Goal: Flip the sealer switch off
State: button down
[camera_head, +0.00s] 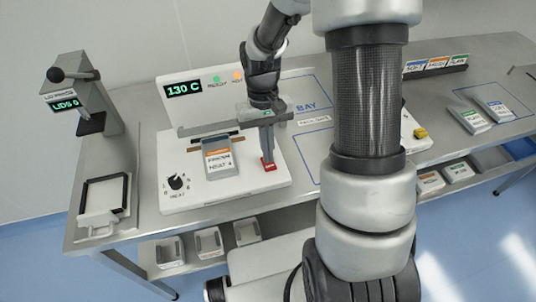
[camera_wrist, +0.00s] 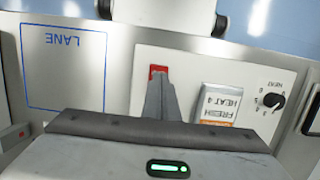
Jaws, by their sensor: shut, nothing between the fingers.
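The sealer (camera_head: 225,190) is a white machine on the steel bench, with a display reading 130 C. Its red switch (camera_head: 269,165) is at the front right of its top. My gripper (camera_head: 267,158) is shut and empty, pointing down with its fingertips at the switch. The wrist view shows the red switch (camera_wrist: 158,72) just beyond the fingertips (camera_wrist: 160,78), partly hidden by them. I cannot tell whether the fingers touch it or which way it is tipped.
A grey pouch (camera_head: 218,160) lies on the sealer left of my gripper. A black heat knob (camera_head: 176,182) is at its front left. A lid press (camera_head: 85,95) stands at the left. Labelled pouches (camera_head: 468,119) lie at the right. Trays (camera_head: 208,241) sit on the lower shelf.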

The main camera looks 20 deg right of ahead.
aim_at(269, 167)
jog(key=shift+x, duration=0.8)
jog(key=shift+s+f+t+b, duration=0.2)
jog(key=shift+f+t+b, duration=0.2)
jog(key=shift+b, duration=0.4)
jog(key=shift+s+f+t+b, duration=0.25)
jog(key=shift+s+t+b, duration=0.15)
jog(key=shift+t+b, duration=0.35)
jog(key=shift+s+r, duration=0.1)
jog(key=shift+r, duration=0.1)
jog(key=shift+f, duration=0.1)
